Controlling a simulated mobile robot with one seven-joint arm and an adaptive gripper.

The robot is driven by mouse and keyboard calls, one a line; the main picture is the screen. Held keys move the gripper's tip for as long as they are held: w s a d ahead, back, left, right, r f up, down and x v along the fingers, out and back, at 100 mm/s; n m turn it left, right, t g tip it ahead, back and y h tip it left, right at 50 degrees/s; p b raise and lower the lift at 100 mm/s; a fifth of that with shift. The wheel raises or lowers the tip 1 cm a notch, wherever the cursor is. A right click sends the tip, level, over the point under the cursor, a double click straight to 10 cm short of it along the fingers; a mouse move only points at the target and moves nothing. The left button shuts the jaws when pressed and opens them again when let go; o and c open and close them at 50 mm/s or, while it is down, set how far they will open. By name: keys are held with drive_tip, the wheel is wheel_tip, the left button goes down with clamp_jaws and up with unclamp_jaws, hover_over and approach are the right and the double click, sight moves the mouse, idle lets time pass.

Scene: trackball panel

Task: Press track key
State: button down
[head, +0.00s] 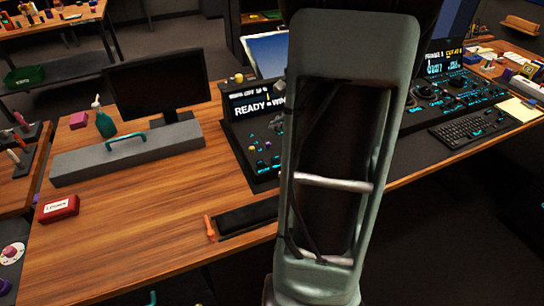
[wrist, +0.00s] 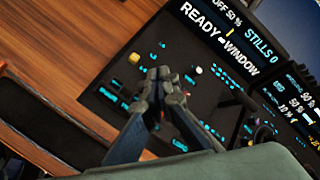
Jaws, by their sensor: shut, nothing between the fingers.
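The dark control panel (wrist: 95,98) shows in the wrist view, tilted, with small cyan-lit legends. A yellow button (wrist: 134,58) and a white button (wrist: 199,70) stand on it. The legends are too small to tell which key is the track key, and my fingers cover part of the face. My gripper (wrist: 160,76) is shut and empty, its tips over the key area between the two buttons. I cannot tell whether the tips touch the panel. In the head view, my arm hides the gripper and the right part of the panel (head: 243,141).
A screen (wrist: 215,35) on the panel reads READY and WINDOW. A second console (head: 450,95) and a keyboard (head: 470,128) stand to the right. A black pad (head: 247,217) and an orange tool (head: 210,228) lie before the panel.

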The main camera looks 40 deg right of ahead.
drive_tip(key=shift+f, duration=0.1)
idle(0.3)
drive_tip(key=b, duration=0.6)
hover_over(276, 159)
wheel_tip(276, 159, down, 7)
drive_tip(key=shift+d+f, duration=0.15)
drive_tip(key=shift+f+b, duration=0.75)
drive_tip(key=shift+b, duration=0.05)
idle(0.5)
drive_tip(key=shift+f+b, duration=0.35)
drive_tip(key=shift+b, duration=0.2)
drive_tip(key=shift+f+b, duration=0.6)
drive_tip(key=shift+b, duration=0.05)
idle(0.5)
drive_tip(key=shift+r, duration=0.1)
drive_tip(key=shift+r+p, duration=0.75)
drive_tip(key=shift+r, duration=0.15)
